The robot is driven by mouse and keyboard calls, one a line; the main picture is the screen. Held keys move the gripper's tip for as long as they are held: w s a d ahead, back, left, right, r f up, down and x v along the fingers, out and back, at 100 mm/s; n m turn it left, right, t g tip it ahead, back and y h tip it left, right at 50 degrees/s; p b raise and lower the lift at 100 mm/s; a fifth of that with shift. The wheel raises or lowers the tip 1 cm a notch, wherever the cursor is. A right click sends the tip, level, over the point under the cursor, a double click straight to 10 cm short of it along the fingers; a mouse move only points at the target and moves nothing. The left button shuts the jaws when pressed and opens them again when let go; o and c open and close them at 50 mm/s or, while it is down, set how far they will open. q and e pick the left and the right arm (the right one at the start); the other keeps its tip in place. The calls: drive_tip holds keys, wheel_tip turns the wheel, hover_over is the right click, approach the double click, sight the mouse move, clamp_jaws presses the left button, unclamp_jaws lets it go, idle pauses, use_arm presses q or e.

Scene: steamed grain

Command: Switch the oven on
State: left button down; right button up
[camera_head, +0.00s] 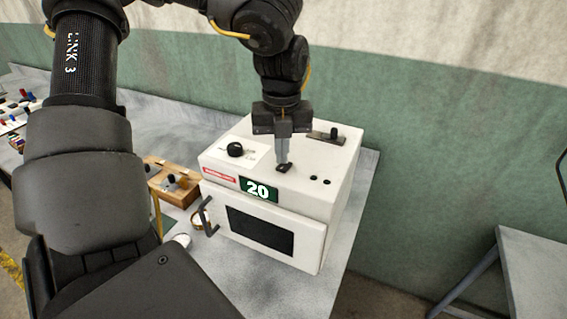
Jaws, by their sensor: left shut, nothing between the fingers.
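The white oven (323,196) stands on the grey table with a dark window in its front door and a green display reading 20. Its top carries a black round knob (235,149), a small black switch (284,168) and a black lever on a metal plate (334,134). My left gripper (283,162) points straight down over the oven's top. Its fingers are shut and empty, with the tips at the small black switch; I cannot tell whether they touch it. My right gripper is not in view.
A wooden block (178,185) with dark-topped items stands left of the oven, beside a small round dish (200,219). The oven's door handle (207,217) sticks out at its front left. Another table (535,262) stands at the right, across a gap.

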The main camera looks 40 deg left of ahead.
sight(282, 167)
use_arm(q)
drive_tip(key=shift+f+b, duration=0.95)
drive_tip(key=shift+b, duration=0.05)
idle(0.9)
drive_tip(key=shift+r, duration=0.1)
drive_tip(key=shift+w+r+p, duration=0.1)
drive_tip(key=shift+r+p, duration=0.4)
drive_tip(key=shift+r, duration=0.2)
wheel_tip(282, 167, up, 2)
drive_tip(key=shift+r+p, duration=0.15)
drive_tip(key=shift+p, duration=0.5)
drive_tip(key=shift+r+p, duration=0.8)
drive_tip(key=shift+r, duration=0.8)
